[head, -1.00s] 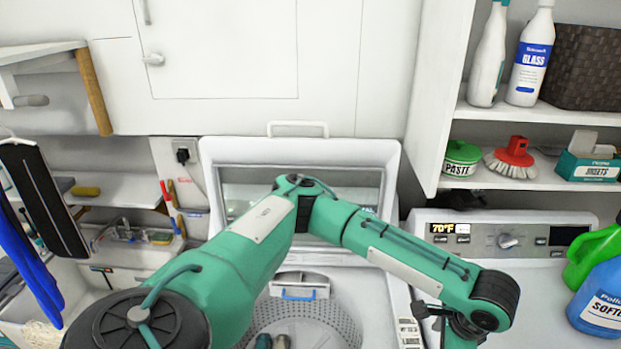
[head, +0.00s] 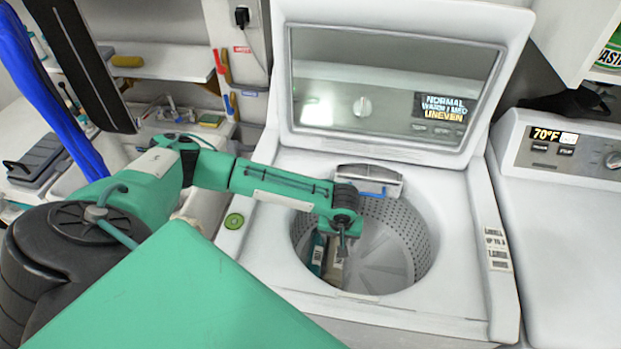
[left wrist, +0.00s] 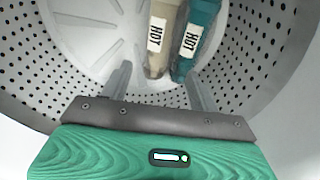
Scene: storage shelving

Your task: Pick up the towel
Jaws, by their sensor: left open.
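Two long folded-looking items, each with a white "HOT" label, lie side by side in the washing machine's drum (head: 410,240). One is teal (head: 317,256) and one is beige (head: 334,268); I cannot tell which is the towel. In the left wrist view the beige one (left wrist: 157,62) and the teal one (left wrist: 203,18) lie beyond the fingertips, towards the top. My left gripper (head: 342,250) points down into the drum opening. Its two fingers (left wrist: 158,80) are spread, with nothing held between them. My right gripper is in neither view.
The washer's lid (head: 390,85) stands open behind the drum, and the drum's rim surrounds my left gripper. A second white machine (head: 570,230) stands to the right. A cluttered sink counter (head: 150,125) is at the left.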

